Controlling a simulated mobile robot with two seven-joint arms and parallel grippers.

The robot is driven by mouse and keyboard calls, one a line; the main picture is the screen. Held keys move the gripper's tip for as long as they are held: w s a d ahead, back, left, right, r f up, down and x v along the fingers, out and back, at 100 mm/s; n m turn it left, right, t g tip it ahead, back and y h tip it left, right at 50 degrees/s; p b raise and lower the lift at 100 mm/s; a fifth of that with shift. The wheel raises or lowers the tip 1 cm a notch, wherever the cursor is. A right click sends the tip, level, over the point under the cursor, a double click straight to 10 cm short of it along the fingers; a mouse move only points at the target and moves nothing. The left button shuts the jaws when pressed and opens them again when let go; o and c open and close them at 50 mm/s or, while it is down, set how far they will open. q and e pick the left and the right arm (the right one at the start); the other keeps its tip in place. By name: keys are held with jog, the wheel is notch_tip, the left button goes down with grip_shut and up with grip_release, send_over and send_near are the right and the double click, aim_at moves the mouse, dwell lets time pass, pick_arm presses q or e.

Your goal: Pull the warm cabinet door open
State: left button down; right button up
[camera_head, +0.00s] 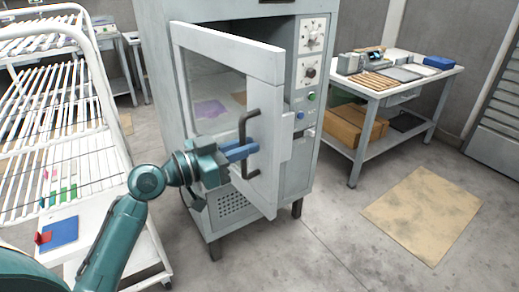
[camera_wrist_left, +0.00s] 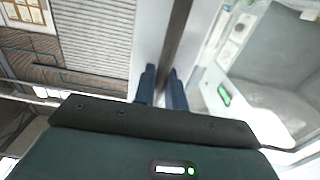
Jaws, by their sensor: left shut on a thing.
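The warm cabinet (camera_head: 220,205) is a grey box on short legs in the middle of the head view. Its door (camera_head: 228,52) has a pale frame around a window and stands partly open, swung out toward me. The dark door handle (camera_head: 251,172) is a vertical bar on the door's front. My left gripper (camera_head: 247,150) has its blue fingers shut on this handle. In the left wrist view the dark bar of the handle (camera_wrist_left: 177,40) runs between the two blue fingers (camera_wrist_left: 162,88). My right gripper is in neither view.
A white slatted rack (camera_head: 70,130) stands close on the left, with a blue pad (camera_head: 59,231) on its lower shelf. A worktable (camera_head: 400,80) with trays and a cardboard box (camera_head: 357,125) is at the back right. A tan mat (camera_head: 424,214) lies on open floor.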

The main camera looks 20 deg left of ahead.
pick_arm(q)
jog(key=shift+a, duration=0.1)
jog(key=c, duration=1.6)
grip_release()
jog(key=shift+o, duration=0.2)
jog(key=shift+s+a+f, duration=0.1)
jog(key=shift+s, duration=0.1)
jog(key=b+v, duration=0.4)
jog(key=v, duration=0.8)
jog(key=shift+s+a+b, duration=0.25)
jog(key=shift+s+b, duration=0.05)
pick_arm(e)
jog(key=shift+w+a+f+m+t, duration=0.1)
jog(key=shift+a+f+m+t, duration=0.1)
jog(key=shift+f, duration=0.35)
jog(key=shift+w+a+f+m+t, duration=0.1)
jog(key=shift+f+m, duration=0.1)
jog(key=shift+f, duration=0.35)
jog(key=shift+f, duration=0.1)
